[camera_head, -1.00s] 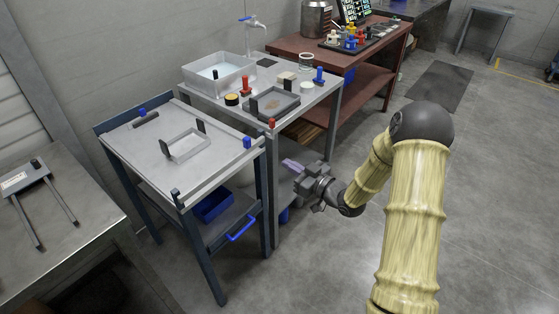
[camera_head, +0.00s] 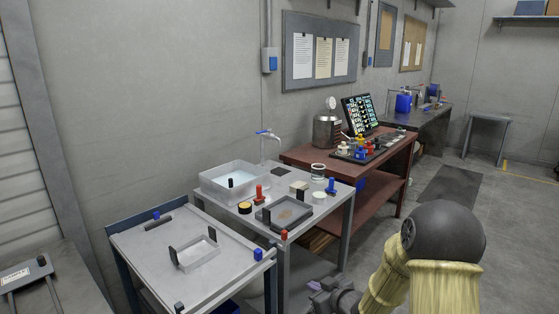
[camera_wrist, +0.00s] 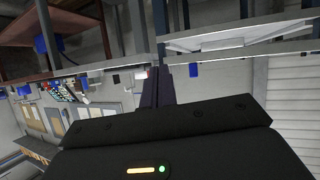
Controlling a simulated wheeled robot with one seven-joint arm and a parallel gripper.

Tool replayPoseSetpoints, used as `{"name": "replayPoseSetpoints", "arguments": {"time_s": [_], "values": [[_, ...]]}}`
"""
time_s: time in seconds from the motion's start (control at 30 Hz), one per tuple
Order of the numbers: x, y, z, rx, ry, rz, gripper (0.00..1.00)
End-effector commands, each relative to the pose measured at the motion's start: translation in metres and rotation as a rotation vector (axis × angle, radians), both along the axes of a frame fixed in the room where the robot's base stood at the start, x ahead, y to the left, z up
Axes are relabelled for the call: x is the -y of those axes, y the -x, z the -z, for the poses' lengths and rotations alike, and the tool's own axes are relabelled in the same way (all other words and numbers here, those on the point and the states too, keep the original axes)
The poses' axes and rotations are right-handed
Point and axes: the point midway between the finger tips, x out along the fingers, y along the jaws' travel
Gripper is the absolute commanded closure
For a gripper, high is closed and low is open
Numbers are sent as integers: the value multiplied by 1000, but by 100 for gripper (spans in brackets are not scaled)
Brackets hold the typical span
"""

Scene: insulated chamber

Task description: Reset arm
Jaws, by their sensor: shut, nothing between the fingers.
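My arm, in a yellowish ribbed cover with a dark round joint, stands at the lower right of the head view. My gripper (camera_head: 335,300) is at the bottom edge of that view, partly cut off, in front of the tables and apart from them. In the wrist view the two dark fingers of my gripper (camera_wrist: 157,86) lie close together with nothing between them. The wrist view is turned over, with table undersides and legs along its top.
A grey table (camera_head: 335,203) holds a water basin (camera_head: 205,190), a dark tray (camera_head: 262,222) and small coloured items. A lower table (camera_head: 135,262) with a frame (camera_head: 198,268) stands at left. A red-brown bench (camera_head: 295,158) stands behind. Open floor (camera_head: 505,215) lies at right.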

Motion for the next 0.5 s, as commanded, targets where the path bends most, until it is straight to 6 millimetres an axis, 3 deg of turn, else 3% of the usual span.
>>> {"name": "replayPoseSetpoints", "arguments": {"time_s": [0.27,0.5], "values": [[40,61,-12,-298,191,251,100],[59,142,-23,-573,233,437,100]]}}
